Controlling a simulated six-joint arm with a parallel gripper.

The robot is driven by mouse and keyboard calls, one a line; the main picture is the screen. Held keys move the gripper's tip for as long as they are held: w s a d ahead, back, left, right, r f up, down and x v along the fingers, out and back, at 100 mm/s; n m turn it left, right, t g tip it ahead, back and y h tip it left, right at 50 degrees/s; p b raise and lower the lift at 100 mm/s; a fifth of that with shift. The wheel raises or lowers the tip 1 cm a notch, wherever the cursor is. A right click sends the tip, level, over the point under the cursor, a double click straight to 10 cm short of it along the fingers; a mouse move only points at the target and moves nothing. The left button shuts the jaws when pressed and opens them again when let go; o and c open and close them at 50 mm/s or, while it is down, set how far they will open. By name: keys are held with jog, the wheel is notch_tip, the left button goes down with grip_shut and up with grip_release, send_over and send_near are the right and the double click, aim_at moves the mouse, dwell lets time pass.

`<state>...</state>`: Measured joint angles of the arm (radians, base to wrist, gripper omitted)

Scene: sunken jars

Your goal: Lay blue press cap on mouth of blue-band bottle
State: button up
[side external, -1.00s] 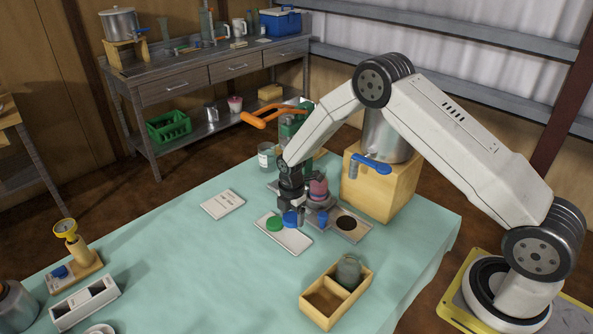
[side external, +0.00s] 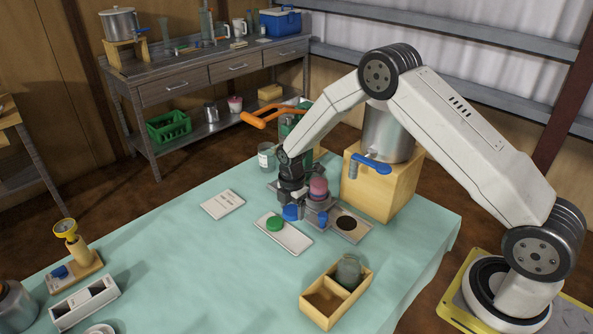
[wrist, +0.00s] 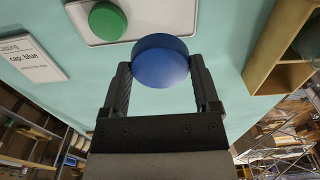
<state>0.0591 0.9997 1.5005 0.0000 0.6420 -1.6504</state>
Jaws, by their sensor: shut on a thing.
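The blue press cap (wrist: 160,60) is held between the two fingers of my gripper (wrist: 162,82) in the wrist view. In the side view the cap (side external: 291,213) hangs at the fingertips of my gripper (side external: 292,203), close above the white tray. A patch of blue (side external: 322,218) shows just right of the gripper, below a pink-topped piece (side external: 318,187). It may be the band of the blue-band bottle, but my gripper and its small size leave this unclear. The bottle's mouth cannot be made out.
A green cap (side external: 275,223) lies on the white tray (side external: 293,246). A wooden box (side external: 318,317) with a glass jar (side external: 348,270) stands at the front right. A metal urn (side external: 388,135) on a wooden block (side external: 382,188) stands behind right.

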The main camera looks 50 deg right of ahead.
jog(key=w+d+r+m, duration=0.1)
jog(key=d+r, duration=0.2)
jog(key=d, duration=0.2)
jog(key=w+d+r+m, duration=0.1)
jog(key=d+r+m, duration=0.1)
jog(key=d, duration=0.3)
jog(key=w+d+r+m, duration=0.1)
jog(key=w+d+r, duration=0.1)
jog(key=d, duration=0.4)
jog(key=shift+r, duration=0.8)
jog(key=shift+f, duration=0.25)
jog(key=shift+f, duration=1.95)
jog(key=shift+f, duration=0.3)
jog(key=o, duration=1)
jog(key=shift+r, duration=0.1)
jog(key=shift+r, duration=3.8)
